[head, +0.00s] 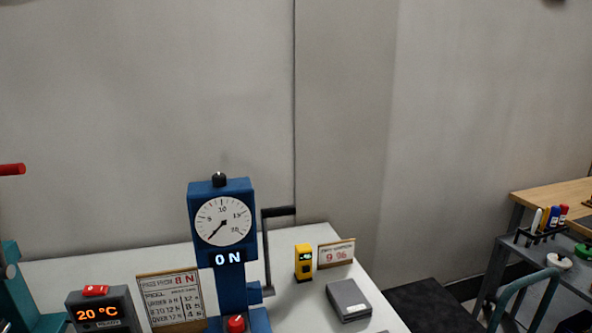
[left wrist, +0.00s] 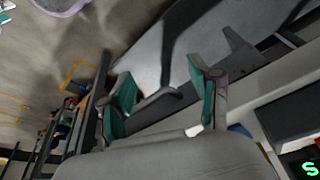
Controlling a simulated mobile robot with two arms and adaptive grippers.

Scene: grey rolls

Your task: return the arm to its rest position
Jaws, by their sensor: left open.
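My left gripper (left wrist: 161,88) shows in the left wrist view. Its two teal-padded fingers stand apart, and I see nothing held between them. A pale grey surface and dark bars lie beyond the fingers, apart from them as far as I can tell. Neither gripper shows in the head view, so the arm's overall pose is hidden. My right gripper is in no view.
A white table (head: 290,307) carries a blue gauge stand (head: 221,262) reading 0 N, a dark 20 °C box (head: 98,309), a yellow meter (head: 303,262) and a grey box (head: 348,299). A grey cart (head: 541,256) with markers stands at right.

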